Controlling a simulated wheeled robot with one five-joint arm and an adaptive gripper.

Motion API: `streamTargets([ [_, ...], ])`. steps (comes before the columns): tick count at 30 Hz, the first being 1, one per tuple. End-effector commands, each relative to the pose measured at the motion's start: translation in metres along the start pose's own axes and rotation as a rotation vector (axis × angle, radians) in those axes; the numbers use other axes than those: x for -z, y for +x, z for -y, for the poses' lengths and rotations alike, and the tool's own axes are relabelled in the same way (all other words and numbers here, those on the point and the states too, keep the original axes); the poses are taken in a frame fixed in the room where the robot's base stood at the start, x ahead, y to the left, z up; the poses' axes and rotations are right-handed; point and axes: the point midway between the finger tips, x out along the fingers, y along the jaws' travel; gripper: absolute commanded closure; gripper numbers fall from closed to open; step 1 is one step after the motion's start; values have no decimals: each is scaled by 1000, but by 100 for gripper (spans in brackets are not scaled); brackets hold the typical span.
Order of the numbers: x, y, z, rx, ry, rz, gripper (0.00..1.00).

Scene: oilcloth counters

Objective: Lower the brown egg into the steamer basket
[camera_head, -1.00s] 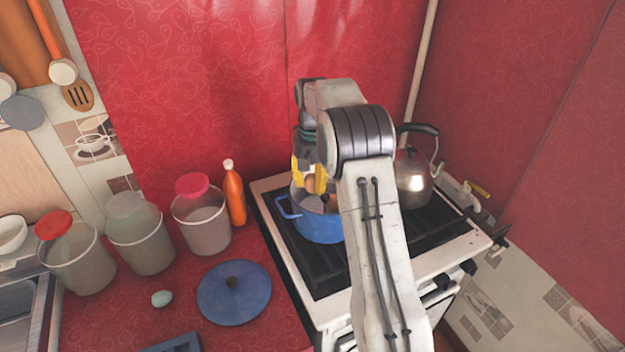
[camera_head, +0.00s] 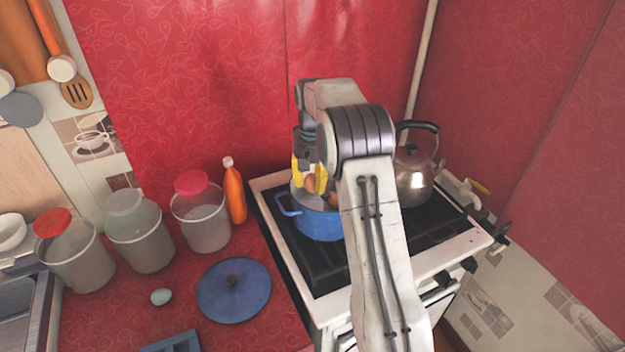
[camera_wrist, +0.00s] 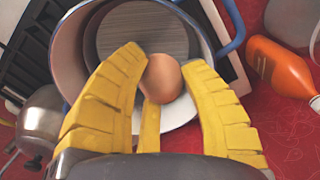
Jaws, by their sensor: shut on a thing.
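My gripper (camera_wrist: 162,92) has yellow ribbed fingers, shut on the brown egg (camera_wrist: 162,78). The gripper also shows in the head view (camera_head: 310,178), over the blue pot (camera_head: 318,226) on the stove. In the wrist view the pot (camera_wrist: 66,52) is a wide, pale-walled opening. A round grey ribbed surface (camera_wrist: 145,30) inside it looks like the steamer basket's floor. The egg overlaps the near edge of this surface in the picture; its height above it is unclear. A small brown thing (camera_head: 332,201) shows in the pot beside my arm, mostly hidden.
A steel kettle (camera_head: 413,176) stands behind and right of the pot. An orange bottle (camera_head: 235,194) and several lidded containers line the counter at left. A blue lid (camera_head: 234,291) and a pale egg (camera_head: 161,297) lie in front of them.

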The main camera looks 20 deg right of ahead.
Motion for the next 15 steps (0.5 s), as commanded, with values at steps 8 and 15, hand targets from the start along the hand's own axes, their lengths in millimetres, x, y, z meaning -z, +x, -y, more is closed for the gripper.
streamTargets([
  [8,0,14,0,0,0,0,72],
  [15,0,25,0,0,0,0,72],
])
